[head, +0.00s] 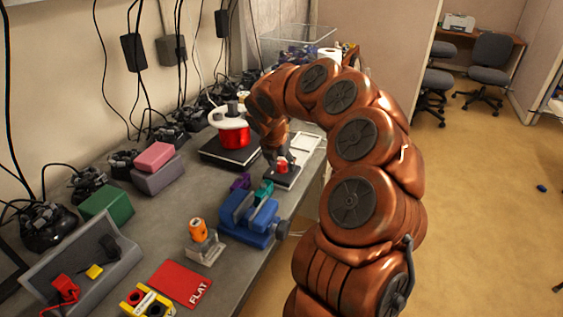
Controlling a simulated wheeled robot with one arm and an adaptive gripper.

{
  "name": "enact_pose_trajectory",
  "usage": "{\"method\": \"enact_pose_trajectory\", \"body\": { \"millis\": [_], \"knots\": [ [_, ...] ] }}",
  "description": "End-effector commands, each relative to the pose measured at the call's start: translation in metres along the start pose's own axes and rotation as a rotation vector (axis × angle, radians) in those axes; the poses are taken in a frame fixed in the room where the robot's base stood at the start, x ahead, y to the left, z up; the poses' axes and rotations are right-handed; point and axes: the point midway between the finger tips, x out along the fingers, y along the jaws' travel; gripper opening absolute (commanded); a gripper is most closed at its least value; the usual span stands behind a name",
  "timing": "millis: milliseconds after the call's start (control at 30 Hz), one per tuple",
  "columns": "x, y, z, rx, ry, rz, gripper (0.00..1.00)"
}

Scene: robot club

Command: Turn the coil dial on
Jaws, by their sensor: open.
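A small red knob (282,166), which looks like the coil dial, sits on a small dark and white base (287,178) near the front edge of the bench. My gripper (275,157) points down at the knob from above and slightly left. Its fingers are open, close around or beside the knob; I cannot tell whether they touch it. The fingers hide part of the knob, so its setting cannot be read. Behind it, a red pot with a white rim (235,134) stands on a black plate (222,155).
A blue vise (248,218) stands just in front of the dial base, with purple and teal pieces beside it. A white frame (306,142) lies behind the base. An orange spool (198,230), a red FLAT mat (181,283) and a grey tray (75,272) lie nearer.

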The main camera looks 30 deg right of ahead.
Motion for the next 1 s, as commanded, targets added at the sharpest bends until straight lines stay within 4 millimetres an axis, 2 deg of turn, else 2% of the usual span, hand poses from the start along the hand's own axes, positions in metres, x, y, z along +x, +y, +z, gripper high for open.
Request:
{"method": "enact_pose_trajectory", "body": {
  "millis": [200,767,1000],
  "knots": [
    [0.0004,0.0,-0.0003,0.0,0.0,0.0,0.58],
    [0.0003,0.0003,-0.0007,-0.001,0.001,0.0,0.0],
    [0.0003,0.0003,-0.0007,0.014,0.001,-0.007,0.0]
  ]
}}
